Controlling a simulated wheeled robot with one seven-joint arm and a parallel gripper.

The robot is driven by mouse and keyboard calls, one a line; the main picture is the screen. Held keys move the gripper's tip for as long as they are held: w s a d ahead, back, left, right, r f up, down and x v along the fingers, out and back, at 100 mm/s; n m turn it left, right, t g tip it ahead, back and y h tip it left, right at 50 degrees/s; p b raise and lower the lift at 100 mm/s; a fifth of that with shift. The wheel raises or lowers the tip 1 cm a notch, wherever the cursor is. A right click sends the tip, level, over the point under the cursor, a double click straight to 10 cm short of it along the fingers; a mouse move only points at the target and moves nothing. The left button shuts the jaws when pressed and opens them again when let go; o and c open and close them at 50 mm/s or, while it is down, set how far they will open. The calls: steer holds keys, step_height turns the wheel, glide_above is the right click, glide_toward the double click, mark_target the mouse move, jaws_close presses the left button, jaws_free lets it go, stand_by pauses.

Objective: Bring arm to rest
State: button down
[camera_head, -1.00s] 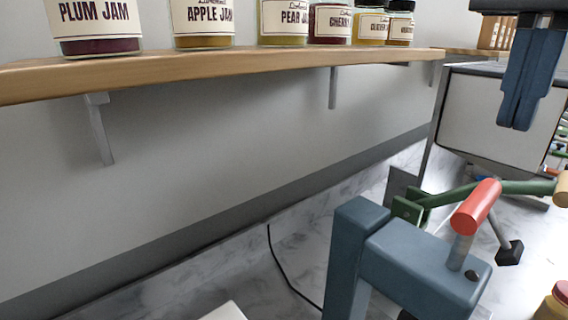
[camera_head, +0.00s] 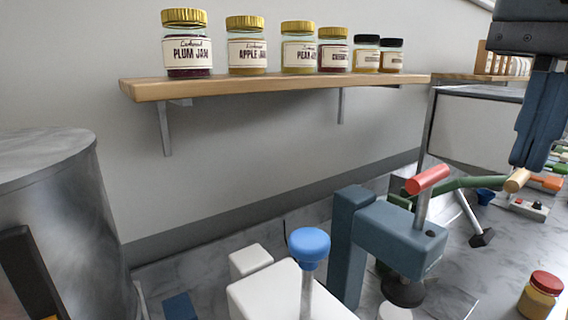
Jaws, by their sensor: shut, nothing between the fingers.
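My gripper (camera_head: 527,160) hangs at the upper right of the head view, pointing down. Its dark blue fingers are together with nothing between them. It is in the air, in front of the grey-white box-shaped machine and apart from the shelf. The rest of my arm is mostly out of the frame.
A wooden shelf (camera_head: 270,85) on the wall holds several jam jars. A blue press with a red handle (camera_head: 428,180) stands below. A white device with a blue knob (camera_head: 310,245) is at the front, a metal cylinder (camera_head: 60,220) at left, and a red-lidded jar (camera_head: 540,296) at lower right.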

steer(key=w+a+f+n+t+y, duration=0.35)
steer(key=w+a+t+y, duration=0.7)
steer(key=a+y, duration=0.45)
steer(key=s+d+f+m+t+h, duration=0.3)
steer(key=s+d+f+t+h, duration=0.15)
steer(key=f, duration=0.55)
steer(key=s+d+f+m+t+h, duration=0.3)
steer(key=f+h, duration=0.3)
steer(key=f, duration=0.5)
steer(key=s+d+f+n+g+h, duration=0.1)
steer(key=s+d+f+n, duration=0.1)
steer(key=s, duration=0.8)
steer(key=s+d+f+n+g+h+b, duration=0.1)
steer(key=s+d+f+n+h, duration=0.1)
steer(key=s+f+n, duration=0.3)
steer(key=s+d+f+n+g+h, duration=0.1)
steer(key=s+d+f+n, duration=0.3)
steer(key=s, duration=1)
steer(key=shift+s+d+f+n+h, duration=0.15)
steer(key=shift+s+d+n+h, duration=0.15)
steer(key=shift+n+h, duration=0.6)
